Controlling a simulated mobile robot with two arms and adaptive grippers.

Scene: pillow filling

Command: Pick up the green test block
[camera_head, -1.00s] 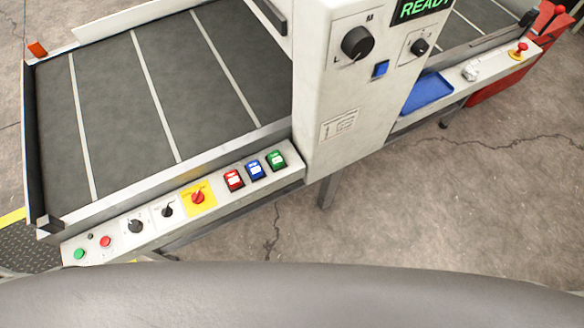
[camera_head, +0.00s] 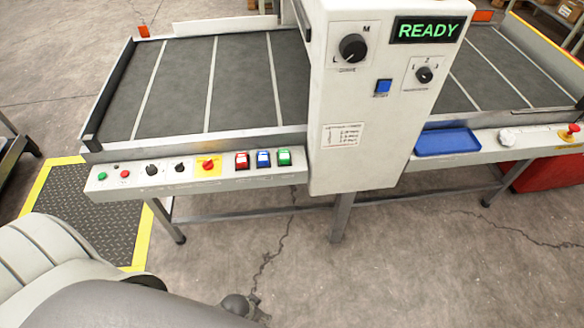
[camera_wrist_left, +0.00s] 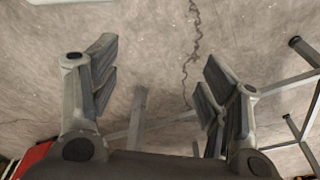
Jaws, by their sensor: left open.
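The green test block (camera_head: 284,157) sits at the right end of a row of three on the machine's front control ledge, beside the blue block (camera_head: 263,158) and the red block (camera_head: 242,160). Each shows a white label. My left gripper (camera_wrist_left: 160,78) is open and empty in the left wrist view, with its padded fingers wide apart over bare floor. No block shows between the fingers. In the head view my left arm enters at the lower left, and a small grey part at the bottom edge may belong to the gripper. My right gripper is not in view.
The white machine housing (camera_head: 365,120) with a READY display rises just right of the blocks. The ledge (camera_head: 215,179) also carries knobs and buttons. A blue tray (camera_head: 447,142) lies further right. Table legs stand below; open concrete floor (camera_head: 400,260) lies in front.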

